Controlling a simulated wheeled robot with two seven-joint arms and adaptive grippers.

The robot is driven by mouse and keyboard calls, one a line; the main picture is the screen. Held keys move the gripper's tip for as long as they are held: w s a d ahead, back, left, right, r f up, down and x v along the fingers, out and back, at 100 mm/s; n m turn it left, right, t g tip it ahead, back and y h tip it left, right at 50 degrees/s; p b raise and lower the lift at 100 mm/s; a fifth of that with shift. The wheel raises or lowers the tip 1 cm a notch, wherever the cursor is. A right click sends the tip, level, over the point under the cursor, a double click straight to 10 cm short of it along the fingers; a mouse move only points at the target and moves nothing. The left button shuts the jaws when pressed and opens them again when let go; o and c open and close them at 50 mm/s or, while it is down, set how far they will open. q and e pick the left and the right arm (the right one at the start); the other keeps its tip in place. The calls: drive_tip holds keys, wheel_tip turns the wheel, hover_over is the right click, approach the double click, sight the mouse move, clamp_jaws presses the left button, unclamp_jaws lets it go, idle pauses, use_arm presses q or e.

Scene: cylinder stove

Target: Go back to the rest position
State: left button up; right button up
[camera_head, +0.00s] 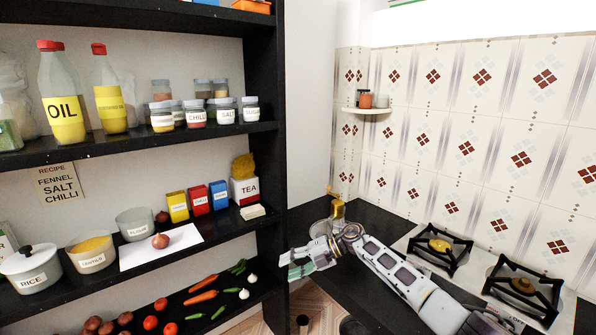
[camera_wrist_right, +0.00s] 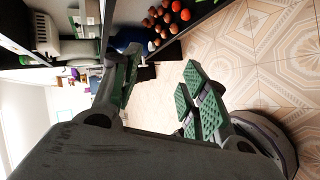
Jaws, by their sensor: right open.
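My right gripper (camera_head: 300,262) reaches in from the lower right in the head view, in front of the counter beside the stove. It also shows in the right wrist view (camera_wrist_right: 155,95), with its green-padded fingers spread apart and nothing between them. Beyond the fingers are the floor and the lower shelves. My left gripper is in neither view.
A black shelf unit (camera_head: 265,135) with bottles, jars, boxes, bowls and vegetables stands at left. The dark counter (camera_head: 372,222) carries a two-burner stove (camera_head: 425,283) at right. A brass-coloured object (camera_head: 337,208) stands behind my right gripper. Tiled floor (camera_wrist_right: 235,60) is open below.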

drive_tip(key=d+f+m+t, duration=0.3)
drive_tip(key=f+m+t, duration=0.3)
drive_tip(key=f, duration=0.5)
drive_tip(key=d+f+m+t, duration=0.3)
drive_tip(key=f+m+t, duration=0.1)
drive_tip(key=f+m, duration=0.5)
drive_tip(key=s+d+f+m+t+h, duration=0.1)
drive_tip(key=s+d+f+m+h, duration=0.5)
drive_tip(key=f, duration=0.6)
drive_tip(key=s+d+f+m+h, duration=0.1)
drive_tip(key=s+d+f+m, duration=0.2)
drive_tip(key=s+d+f, duration=0.55)
drive_tip(key=s+d+f+m+g+h, duration=0.2)
drive_tip(key=s+f+m, duration=0.1)
drive_tip(key=s+f, duration=0.7)
drive_tip(key=s+d+f+m+g+h, duration=0.2)
drive_tip(key=s+d+f, duration=0.1)
drive_tip(key=s+f, duration=0.75)
drive_tip(key=s+d+f+m+g, duration=0.1)
drive_tip(key=s+d+f+g, duration=0.1)
drive_tip(key=s, duration=1.2)
drive_tip(key=s+d+f+m+g+h, duration=0.1)
drive_tip(key=s+f+m+g, duration=0.1)
drive_tip(key=s, duration=1.2)
drive_tip(key=shift+d+f+g+h, duration=0.25)
drive_tip(key=shift+d+g+h, duration=0.1)
drive_tip(key=shift+g, duration=0.45)
